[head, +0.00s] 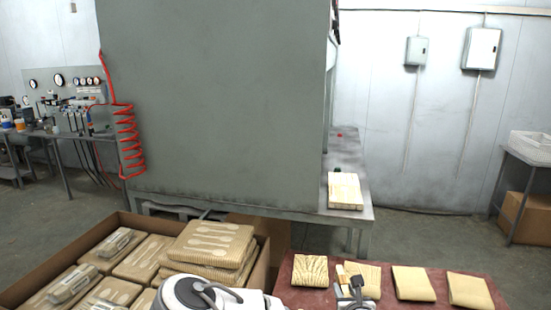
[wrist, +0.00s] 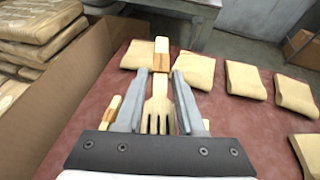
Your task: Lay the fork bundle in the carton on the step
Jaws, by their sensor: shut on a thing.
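My gripper (wrist: 158,98) is shut on the fork bundle (wrist: 160,88), pale wood with a brown band near its far end. The tines point back toward my wrist, and the handle end reaches past the fingertips. In the head view my gripper (head: 357,287) is low over the red-brown table, right of the carton. The open cardboard carton (head: 262,268) is at lower left, full of wrapped packs with fork and spoon pictures; its near side is cut off. Whether it stands on a step cannot be seen.
Several pale wooden blocks (head: 413,284) lie on the red-brown table (head: 442,283). Another small banded wooden piece (wrist: 109,108) lies left of my gripper. A large grey press (head: 220,95) stands behind, with a wooden slab (head: 345,190) on its ledge. A raised stack of packs (head: 212,243) tops the carton's right side.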

